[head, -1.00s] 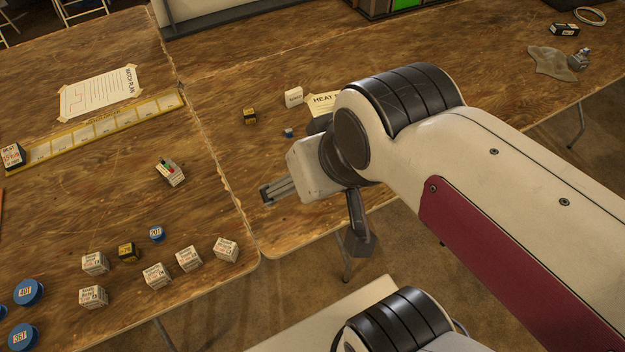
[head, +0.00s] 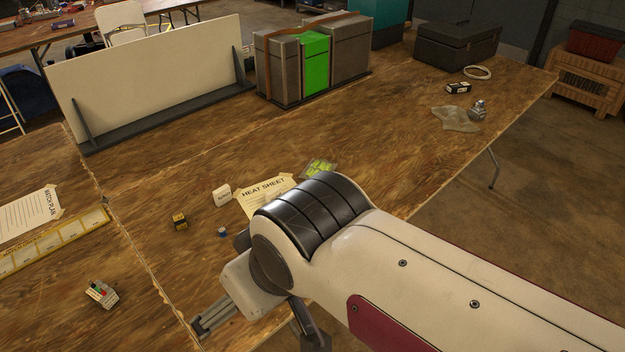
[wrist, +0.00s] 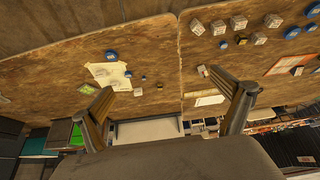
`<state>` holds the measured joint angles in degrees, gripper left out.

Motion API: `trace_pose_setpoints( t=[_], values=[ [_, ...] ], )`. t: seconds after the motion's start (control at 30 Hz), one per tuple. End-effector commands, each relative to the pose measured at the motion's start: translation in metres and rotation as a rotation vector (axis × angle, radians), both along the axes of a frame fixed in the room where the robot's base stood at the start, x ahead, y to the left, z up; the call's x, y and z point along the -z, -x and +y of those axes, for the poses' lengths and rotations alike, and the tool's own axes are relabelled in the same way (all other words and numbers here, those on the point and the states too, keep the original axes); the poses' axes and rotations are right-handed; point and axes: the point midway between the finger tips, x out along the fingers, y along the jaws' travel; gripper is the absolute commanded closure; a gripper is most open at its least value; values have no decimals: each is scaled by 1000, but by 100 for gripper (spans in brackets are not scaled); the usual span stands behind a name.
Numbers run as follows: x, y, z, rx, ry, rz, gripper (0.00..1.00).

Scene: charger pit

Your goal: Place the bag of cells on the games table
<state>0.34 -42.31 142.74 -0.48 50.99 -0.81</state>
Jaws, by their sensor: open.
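A small clear bag with bright green cells (head: 320,168) lies flat on the wooden table, just behind my arm at the far edge of the heat sheet (head: 265,193). It also shows in the wrist view (wrist: 88,88), beside the left finger's tip. My gripper (head: 204,325) is open and empty, at the lower left in the head view near the table seam. In the wrist view its two fingers (wrist: 160,82) stand wide apart with nothing between them. Two tabletops meet at the seam, the left (head: 60,280) and the right (head: 400,110); no label shows which is the games table.
A white panel (head: 150,70) and grey and green cases (head: 315,65) stand behind. A cloth (head: 456,119) lies right.

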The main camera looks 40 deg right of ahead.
Motion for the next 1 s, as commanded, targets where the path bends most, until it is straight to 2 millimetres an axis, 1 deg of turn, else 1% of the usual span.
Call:
trace_pose_setpoints(
  t=[0.17, 0.37, 0.7, 1.0],
  values=[
    [-10, -22, -13, -26, 59, -23, 0],
    [-28, -65, -41, -88, 181, -64, 0],
    [-58, -144, -99, -221, 426, -116, 0],
    [-75, -210, -153, -356, 645, -131, 0]
  ],
)
